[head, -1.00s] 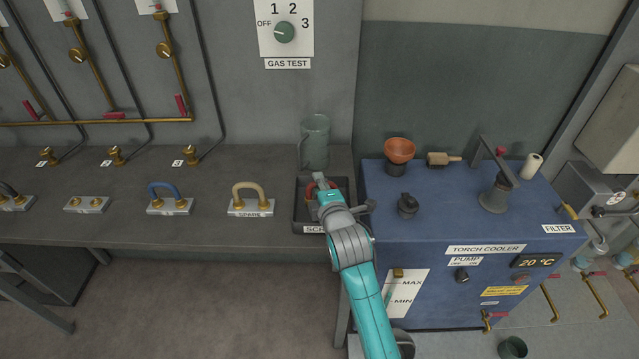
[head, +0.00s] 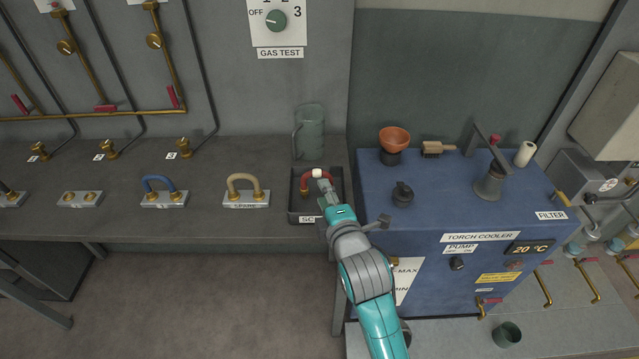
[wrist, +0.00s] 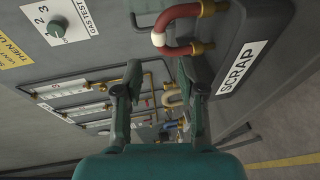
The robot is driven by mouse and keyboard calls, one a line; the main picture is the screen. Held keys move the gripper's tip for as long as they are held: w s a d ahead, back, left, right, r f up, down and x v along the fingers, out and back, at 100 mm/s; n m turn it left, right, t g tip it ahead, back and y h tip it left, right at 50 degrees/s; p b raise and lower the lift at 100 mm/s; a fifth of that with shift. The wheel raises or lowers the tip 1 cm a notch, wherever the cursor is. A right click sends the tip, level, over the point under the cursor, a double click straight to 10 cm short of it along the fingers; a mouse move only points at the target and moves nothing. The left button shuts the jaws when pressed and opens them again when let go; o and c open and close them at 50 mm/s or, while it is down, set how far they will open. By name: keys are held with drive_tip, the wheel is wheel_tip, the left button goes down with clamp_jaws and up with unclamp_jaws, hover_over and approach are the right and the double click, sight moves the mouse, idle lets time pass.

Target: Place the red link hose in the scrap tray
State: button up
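The red link hose (head: 304,184), a U shape with brass ends and a white band at its bend, lies in the scrap tray (head: 292,204). The hose also shows in the wrist view (wrist: 182,18), beyond my fingers, with the tray's front wall and its SCRAP label (wrist: 243,66) beside it. My gripper (head: 326,188) is at the tray's front right, close to the hose. In the wrist view, my gripper's fingers (wrist: 162,82) are spread with nothing between them, apart from the hose. Part of the hose's right side is hard to make out behind the gripper in the head view.
The blue torch cooler (head: 420,215) stands right of the tray, with an orange funnel cup (head: 394,140) on top. A grey-green jug (head: 310,135) stands behind the tray. A tan spare hose (head: 243,180), a blue hose (head: 158,183) and an empty mount (head: 80,199) sit left on the bench.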

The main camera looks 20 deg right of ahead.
drive_tip(key=shift+s+r, duration=0.2)
drive_tip(key=shift+s, duration=0.95)
drive_tip(key=s+f+m, duration=0.4)
drive_tip(key=s+f, duration=0.2)
drive_tip(key=s, duration=0.4)
drive_tip(key=s+f+m, duration=0.3)
drive_tip(key=s+f, duration=0.3)
drive_tip(key=s, duration=0.4)
drive_tip(key=s+r+m+g, duration=0.1)
drive_tip(key=s+m, duration=0.8)
drive_tip(key=s, duration=1.3)
drive_tip(key=shift+s+d+r+m+y, duration=0.2)
drive_tip(key=shift+d+r+m+y, duration=0.2)
drive_tip(key=shift+r, duration=0.3)
